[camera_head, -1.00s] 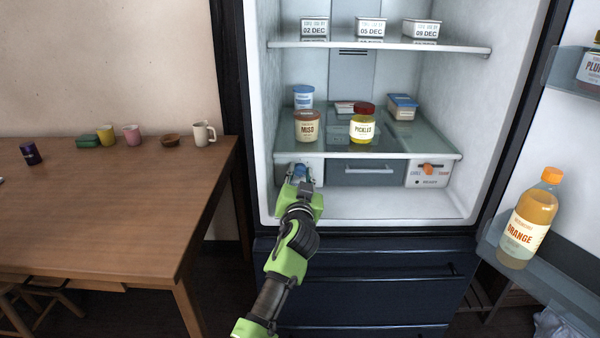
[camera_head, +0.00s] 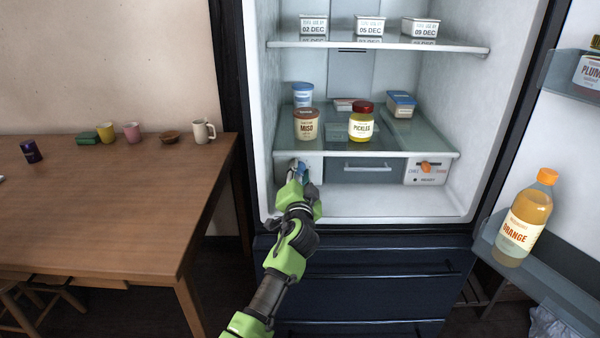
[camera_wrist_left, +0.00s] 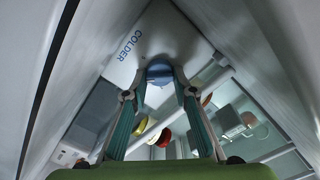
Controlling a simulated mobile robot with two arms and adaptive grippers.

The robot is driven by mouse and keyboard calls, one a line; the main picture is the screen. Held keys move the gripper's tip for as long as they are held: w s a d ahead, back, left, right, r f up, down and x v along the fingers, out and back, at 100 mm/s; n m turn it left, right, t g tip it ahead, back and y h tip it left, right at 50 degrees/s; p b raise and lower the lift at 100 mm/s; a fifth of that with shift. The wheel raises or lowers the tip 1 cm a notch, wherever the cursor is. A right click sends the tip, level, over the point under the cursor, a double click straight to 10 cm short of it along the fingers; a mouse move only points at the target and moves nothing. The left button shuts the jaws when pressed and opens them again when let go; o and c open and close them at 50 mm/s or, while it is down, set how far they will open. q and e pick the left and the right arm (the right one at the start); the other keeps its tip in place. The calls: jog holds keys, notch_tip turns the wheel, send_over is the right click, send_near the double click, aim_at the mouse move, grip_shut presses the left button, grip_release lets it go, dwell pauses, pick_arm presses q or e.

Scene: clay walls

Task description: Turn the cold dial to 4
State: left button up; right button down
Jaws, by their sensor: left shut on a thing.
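The cold dial (camera_head: 302,170) is a blue knob on a white panel under the left end of the glass shelf, inside the open fridge. My left gripper (camera_head: 299,172) is in front of it and mostly covers it in the head view. In the left wrist view the blue dial (camera_wrist_left: 159,72) sits between the fingertips of my left gripper (camera_wrist_left: 158,80), which is shut on it. The word COLDER (camera_wrist_left: 130,46) shows on the panel beside it. The dial's numbers and setting cannot be read. My right gripper is not in view.
A miso tub (camera_head: 306,124) and a pickles jar (camera_head: 361,122) stand on the glass shelf (camera_head: 400,150) above. A drawer (camera_head: 365,170) and an orange slider panel (camera_head: 426,168) are to the right. The open door holds an orange bottle (camera_head: 524,220).

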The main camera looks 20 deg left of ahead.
pick_arm(q)
jog(key=o, duration=1.1)
jog(key=v, duration=1.2)
